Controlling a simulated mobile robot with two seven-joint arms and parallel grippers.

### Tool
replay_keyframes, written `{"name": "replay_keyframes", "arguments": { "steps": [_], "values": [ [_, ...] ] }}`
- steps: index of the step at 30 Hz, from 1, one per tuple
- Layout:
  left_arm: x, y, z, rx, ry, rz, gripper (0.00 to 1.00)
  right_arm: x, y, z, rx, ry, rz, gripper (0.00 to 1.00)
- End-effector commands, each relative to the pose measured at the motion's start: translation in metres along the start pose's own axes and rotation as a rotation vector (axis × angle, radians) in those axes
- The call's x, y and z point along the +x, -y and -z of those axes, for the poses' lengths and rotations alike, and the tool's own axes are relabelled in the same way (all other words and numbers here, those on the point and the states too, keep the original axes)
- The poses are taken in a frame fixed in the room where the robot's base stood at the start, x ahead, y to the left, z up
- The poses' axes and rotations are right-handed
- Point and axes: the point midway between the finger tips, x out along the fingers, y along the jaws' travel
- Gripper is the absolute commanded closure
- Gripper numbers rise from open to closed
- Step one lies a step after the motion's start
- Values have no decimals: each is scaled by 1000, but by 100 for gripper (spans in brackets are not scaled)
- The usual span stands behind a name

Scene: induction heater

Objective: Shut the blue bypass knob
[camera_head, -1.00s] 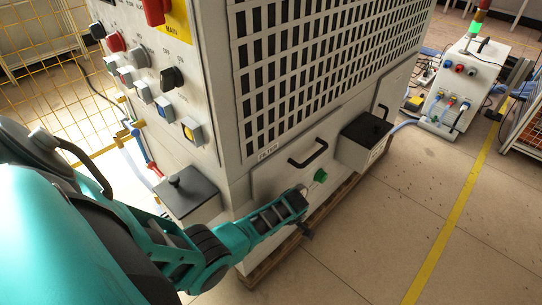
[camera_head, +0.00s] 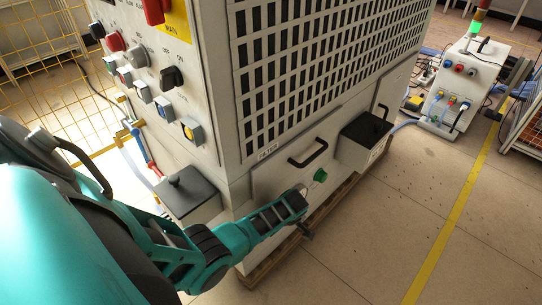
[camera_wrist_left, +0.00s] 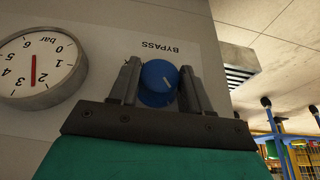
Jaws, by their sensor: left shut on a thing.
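The blue bypass knob (camera_wrist_left: 157,86) shows in the left wrist view, on a light panel under the upside-down word BYPASS. A pale mark on its face slants toward the lower right. My left gripper (camera_wrist_left: 159,69) has one finger on each side of the knob and is shut on it. In the head view my left gripper (camera_head: 303,207) is low at the heater cabinet's side (camera_head: 265,187), and the blue knob is hidden there. My right gripper is in neither view.
A round bar gauge (camera_wrist_left: 40,68) with a red needle sits left of the knob in the wrist view. In the head view a green knob (camera_head: 320,175), a black handle (camera_head: 308,153) and a black-topped box (camera_head: 366,130) are close by.

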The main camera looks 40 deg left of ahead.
Motion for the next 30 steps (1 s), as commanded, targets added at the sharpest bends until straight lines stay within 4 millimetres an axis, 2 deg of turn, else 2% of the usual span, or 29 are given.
{"name": "replay_keyframes", "arguments": {
  "steps": [9,15,24,25,30],
  "values": [
    [-2,3,6,-63,-10,-154,83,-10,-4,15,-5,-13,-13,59],
    [0,3,6,-91,-11,-224,83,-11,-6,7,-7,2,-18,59],
    [1,3,7,-93,-14,-229,83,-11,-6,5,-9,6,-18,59],
    [1,3,7,-93,-14,-229,50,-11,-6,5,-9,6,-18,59],
    [1,3,7,-93,-13,-228,34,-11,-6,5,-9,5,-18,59]
  ]
}}
